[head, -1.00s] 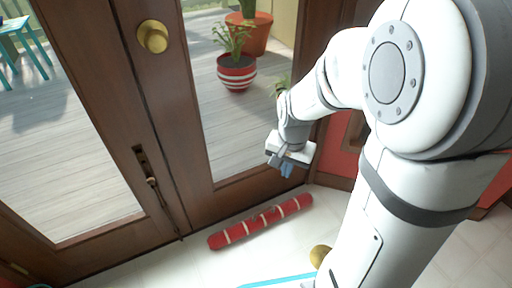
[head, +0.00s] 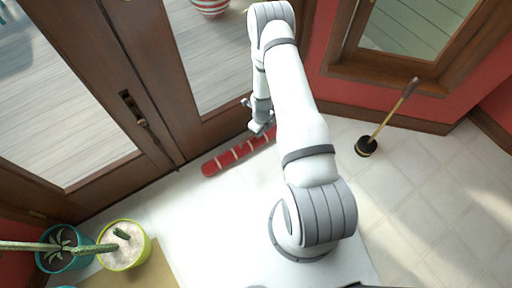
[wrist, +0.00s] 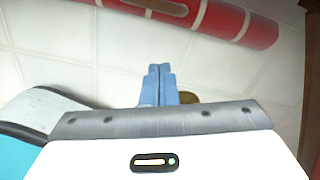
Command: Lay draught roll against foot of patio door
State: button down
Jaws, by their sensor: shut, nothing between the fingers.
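The draught roll (head: 226,161) is a red tube with pale bands. It lies on the floor roughly along the foot of the wooden patio door (head: 155,125), with a narrow strip of floor seeming to show between them. Its right part is hidden behind my arm in the head view. My gripper (head: 262,127) is over the roll's right part in that view. In the wrist view the blue fingers (wrist: 158,85) are together and empty, and the roll (wrist: 215,15) crosses the top, apart from the fingertips. Whether the roll touches the door is hard to tell.
Potted cacti in a yellow-green pot (head: 125,246) and a teal pot (head: 65,248) stand at lower left. A long-handled brush (head: 367,146) stands at right by the red wall. Pale tiled floor is clear between it and my arm. A brass-coloured thing (wrist: 189,97) shows behind the fingers.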

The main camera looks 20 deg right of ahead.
aim_at(250, 143)
jog(key=s+f+m+b, duration=0.1)
jog(key=f, duration=0.5)
jog(key=s+f+m+b, duration=0.1)
jog(key=f, duration=0.5)
jog(key=s+f+m+b, duration=0.1)
jog(key=f, duration=0.4)
jog(key=shift+s+f+m, duration=0.35)
jog(key=shift+f+m, duration=0.05)
jog(key=w, duration=0.1)
jog(key=w+b, duration=0.1)
jog(key=shift+w+a+r, duration=0.15)
jog(key=shift+w+a, duration=0.2)
jog(key=shift+w+a+r, duration=0.1)
jog(key=shift+w+a, duration=0.15)
jog(key=shift+w, duration=0.35)
